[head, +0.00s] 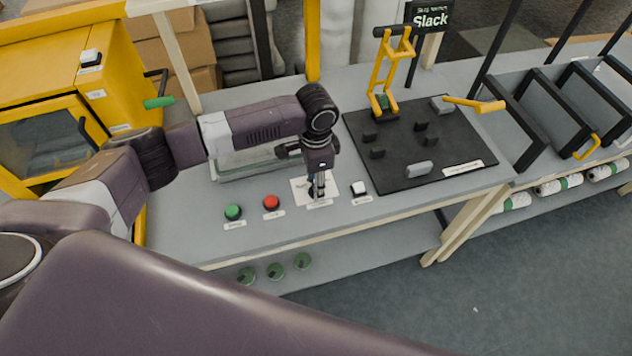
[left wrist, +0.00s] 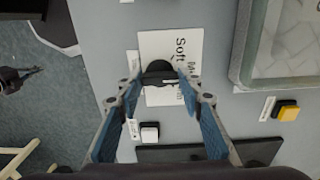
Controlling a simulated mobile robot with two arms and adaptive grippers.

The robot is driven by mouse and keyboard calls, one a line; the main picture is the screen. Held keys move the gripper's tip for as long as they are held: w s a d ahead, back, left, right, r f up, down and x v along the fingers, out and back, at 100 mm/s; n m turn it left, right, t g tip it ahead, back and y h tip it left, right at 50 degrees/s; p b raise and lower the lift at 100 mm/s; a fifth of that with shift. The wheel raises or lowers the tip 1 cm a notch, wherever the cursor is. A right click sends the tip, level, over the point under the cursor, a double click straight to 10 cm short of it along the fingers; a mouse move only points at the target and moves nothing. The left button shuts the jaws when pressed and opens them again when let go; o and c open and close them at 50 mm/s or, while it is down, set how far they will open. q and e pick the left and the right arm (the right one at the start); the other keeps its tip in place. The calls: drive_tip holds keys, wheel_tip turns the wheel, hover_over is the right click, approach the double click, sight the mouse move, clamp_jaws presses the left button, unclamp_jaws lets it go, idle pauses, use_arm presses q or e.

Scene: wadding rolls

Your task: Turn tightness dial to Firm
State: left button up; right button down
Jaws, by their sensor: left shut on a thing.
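The tightness dial is a black knob (left wrist: 160,72) on a white card (left wrist: 188,45) lying on the grey bench. In the left wrist view the card reads "Soft", with a second word partly covered. No "Firm" mark is readable. My left gripper (head: 318,192) points straight down over the card (head: 300,187) and is shut on the dial, with the blue-padded fingers on either side of it in the left wrist view (left wrist: 160,88). A dark, gripper-like shape (left wrist: 18,76) at the left edge of that view may be my right gripper; its jaws are unclear.
A green button (head: 233,212) and a red button (head: 271,202) stand left of the dial, a white button (head: 358,188) right. A black mat (head: 400,176) with a yellow clamp (head: 384,75) lies further right. A sign (head: 430,19) reads "Slack". A glass-topped tray (head: 228,172) is behind.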

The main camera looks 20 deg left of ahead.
use_arm(q)
drive_tip(key=shift+r+m+p, duration=0.15)
drive_tip(key=shift+m+p, duration=0.5)
drive_tip(key=shift+m, duration=0.15)
drive_tip(key=m+p, duration=0.1)
drive_tip(key=m, duration=0.1)
drive_tip(key=shift+m, duration=0.3)
drive_tip(key=m+p, duration=0.1)
drive_tip(key=m, duration=0.2)
drive_tip(key=shift+m+p, duration=0.35)
drive_tip(key=shift+m, duration=0.95)
drive_tip(key=o, duration=1.2)
drive_tip(key=shift+c, duration=0.2)
wheel_tip(320, 180, up, 12)
